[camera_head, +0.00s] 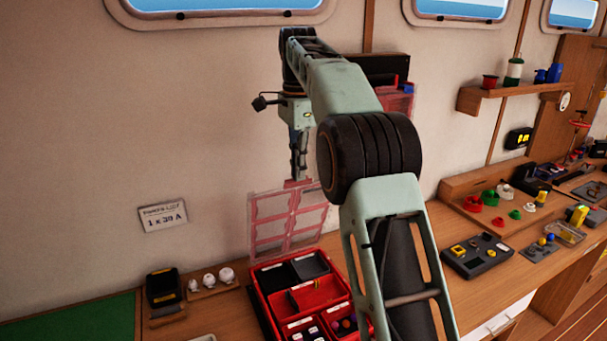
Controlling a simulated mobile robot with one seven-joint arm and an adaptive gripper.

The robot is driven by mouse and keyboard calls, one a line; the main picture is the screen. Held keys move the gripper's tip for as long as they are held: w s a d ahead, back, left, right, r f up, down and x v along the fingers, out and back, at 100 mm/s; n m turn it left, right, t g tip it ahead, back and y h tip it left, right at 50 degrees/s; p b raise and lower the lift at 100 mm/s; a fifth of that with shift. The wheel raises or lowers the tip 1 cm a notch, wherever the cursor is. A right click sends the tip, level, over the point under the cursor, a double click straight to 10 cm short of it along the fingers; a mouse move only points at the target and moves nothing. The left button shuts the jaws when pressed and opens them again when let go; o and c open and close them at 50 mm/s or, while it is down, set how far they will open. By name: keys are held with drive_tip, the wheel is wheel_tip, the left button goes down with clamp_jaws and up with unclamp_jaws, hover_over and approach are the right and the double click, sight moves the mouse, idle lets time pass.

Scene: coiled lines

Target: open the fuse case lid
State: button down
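The fuse case (258,291) is a red box on the wooden bench, with several compartments holding small dark and coloured parts. Its clear lid (272,232) with red-tinted panels stands raised, nearly upright, at the back of the case. My gripper (297,178) points down at the lid's top edge, by a small red tab. Its fingers look close together. Whether they grip the tab or only touch it is too small to tell. My arm hides the right side of the case and part of the lid's right side.
A label (163,215) is on the wall at left. A dark box (163,288) and white round knobs (226,275) stand left of the case. Behind my arm is another red clear-panelled case (399,101). Right of my arm are a dark tray (477,254) and several coloured parts.

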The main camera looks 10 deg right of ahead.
drive_tip(key=shift+w+a+f, duration=0.2)
drive_tip(key=shift+f, duration=0.35)
drive_tip(key=shift+w+a+f, duration=0.2)
drive_tip(key=shift+f, duration=0.3)
drive_tip(key=c, duration=2.2)
unclamp_jaws()
drive_tip(key=shift+c, duration=0.2)
drive_tip(key=shift+o, duration=0.4)
drive_tip(key=shift+s+d+f, duration=0.15)
drive_tip(key=shift+s, duration=0.35)
drive_tip(key=s+d+f+b, duration=0.2)
drive_tip(key=s+d+f, duration=0.1)
drive_tip(key=s+f, duration=0.6)
drive_tip(key=s+d+f+b, duration=0.2)
drive_tip(key=s+d+f, duration=0.2)
drive_tip(key=s+f, duration=0.6)
drive_tip(key=shift+s+f, duration=0.2)
drive_tip(key=shift+s, duration=0.4)
